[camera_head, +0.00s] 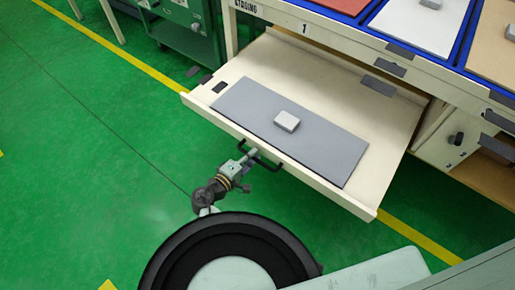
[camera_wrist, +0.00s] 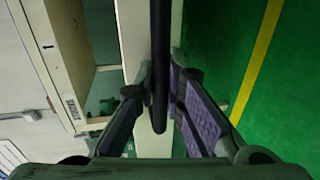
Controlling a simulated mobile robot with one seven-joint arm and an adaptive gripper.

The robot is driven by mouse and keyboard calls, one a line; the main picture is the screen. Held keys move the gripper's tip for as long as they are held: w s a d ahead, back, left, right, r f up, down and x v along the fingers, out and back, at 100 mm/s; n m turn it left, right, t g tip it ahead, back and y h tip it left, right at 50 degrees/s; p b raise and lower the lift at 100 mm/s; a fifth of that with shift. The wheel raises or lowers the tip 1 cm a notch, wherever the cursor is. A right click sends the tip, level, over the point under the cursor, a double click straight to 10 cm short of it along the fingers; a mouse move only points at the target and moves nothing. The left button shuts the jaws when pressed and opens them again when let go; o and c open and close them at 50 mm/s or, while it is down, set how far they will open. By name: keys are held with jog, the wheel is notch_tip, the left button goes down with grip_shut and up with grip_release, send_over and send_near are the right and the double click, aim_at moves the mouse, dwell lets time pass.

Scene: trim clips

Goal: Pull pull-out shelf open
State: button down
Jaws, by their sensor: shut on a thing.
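The pull-out shelf (camera_head: 392,165) is a cream tray that stands well out from under the table in the head view. A grey mat (camera_head: 325,148) with a small light grey block (camera_head: 287,121) lies on it. A black bar handle (camera_head: 262,161) is fixed to its front edge. My gripper (camera_head: 250,156) is at this handle, with its fingers around the bar. In the wrist view the dark handle (camera_wrist: 159,70) runs between the two fingers of my gripper (camera_wrist: 160,100), which are shut on it. The exact finger contact is partly hidden.
The table (camera_head: 330,32) above the shelf holds blue-edged trays with flat panels. A green cabinet (camera_head: 187,35) stands at the back left. A lower cabinet (camera_head: 450,150) is at the right. The green floor (camera_head: 90,170) at the left is clear.

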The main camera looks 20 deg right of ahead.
jog(key=shift+v, duration=0.75)
jog(key=shift+s+a+f, duration=0.1)
jog(key=shift+f, duration=0.15)
jog(key=c, duration=1.7)
grip_release()
jog(key=shift+o, duration=0.2)
jog(key=shift+r, duration=0.1)
